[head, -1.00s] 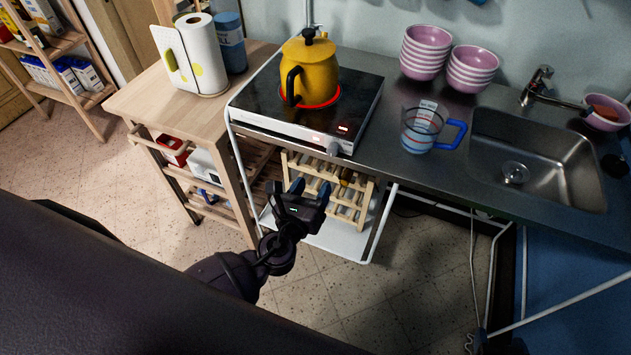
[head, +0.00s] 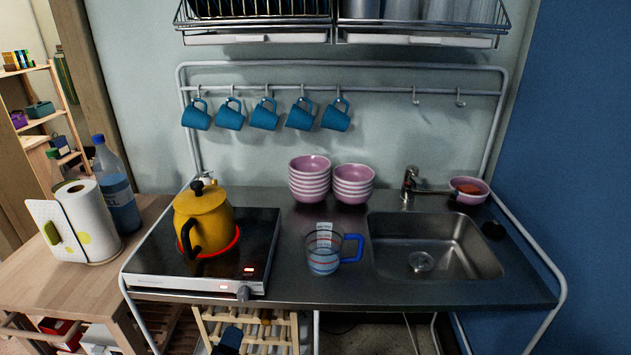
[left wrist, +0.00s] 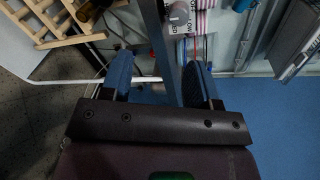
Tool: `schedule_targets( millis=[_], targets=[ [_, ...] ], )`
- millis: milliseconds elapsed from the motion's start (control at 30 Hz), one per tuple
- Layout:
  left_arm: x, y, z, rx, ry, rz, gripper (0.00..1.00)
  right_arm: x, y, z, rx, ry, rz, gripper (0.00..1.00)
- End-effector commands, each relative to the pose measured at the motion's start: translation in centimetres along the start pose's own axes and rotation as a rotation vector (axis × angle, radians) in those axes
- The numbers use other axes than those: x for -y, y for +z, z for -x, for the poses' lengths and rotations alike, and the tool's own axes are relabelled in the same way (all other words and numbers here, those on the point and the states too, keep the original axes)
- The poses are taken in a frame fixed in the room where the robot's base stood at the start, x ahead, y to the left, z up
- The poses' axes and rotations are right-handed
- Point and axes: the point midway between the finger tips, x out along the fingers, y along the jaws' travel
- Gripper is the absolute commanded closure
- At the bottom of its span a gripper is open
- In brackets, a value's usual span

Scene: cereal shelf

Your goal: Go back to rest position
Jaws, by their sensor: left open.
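My left gripper (left wrist: 158,80) is open and empty in the left wrist view, its two blue-padded fingers spread apart. In the head view only a dark blue tip of this left gripper (head: 229,338) shows at the bottom edge, in front of the wooden rack and below the counter's front edge. The rest of the left arm is out of the picture there. It touches nothing that I can make out. My right gripper is not in view.
A yellow kettle (head: 203,222) stands on the hob's (head: 150,268) glowing ring. A measuring cup (head: 323,257) stands beside the sink (head: 435,250). Pink bowls (head: 309,180) stand behind it. Below the counter is a wooden rack (head: 275,335); it also shows in the left wrist view (left wrist: 45,18).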

Motion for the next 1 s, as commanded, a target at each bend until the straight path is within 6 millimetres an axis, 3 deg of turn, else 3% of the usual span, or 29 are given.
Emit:
schedule_targets(
  millis=[233, 400, 600, 800, 1000],
  targets=[
    [-2.4, 0.9, 1.7, -0.014, 0.137, 0.783, 0.44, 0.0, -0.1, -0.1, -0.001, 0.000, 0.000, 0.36],
    [-4.5, 1.8, 4.1, 0.029, 0.221, 1.284, 0.44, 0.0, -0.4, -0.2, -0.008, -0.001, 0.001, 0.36],
    [-7.5, 3.2, 7.9, 0.130, 0.284, 1.727, 0.44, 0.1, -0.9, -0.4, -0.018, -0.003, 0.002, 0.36],
    [-10.9, 4.6, 12.3, 0.257, 0.317, 1.863, 0.44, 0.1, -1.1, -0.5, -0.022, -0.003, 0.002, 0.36],
    [-12.8, 4.3, 14.6, 0.313, 0.350, 1.869, 0.44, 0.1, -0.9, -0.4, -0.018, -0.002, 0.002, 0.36]
  ],
)
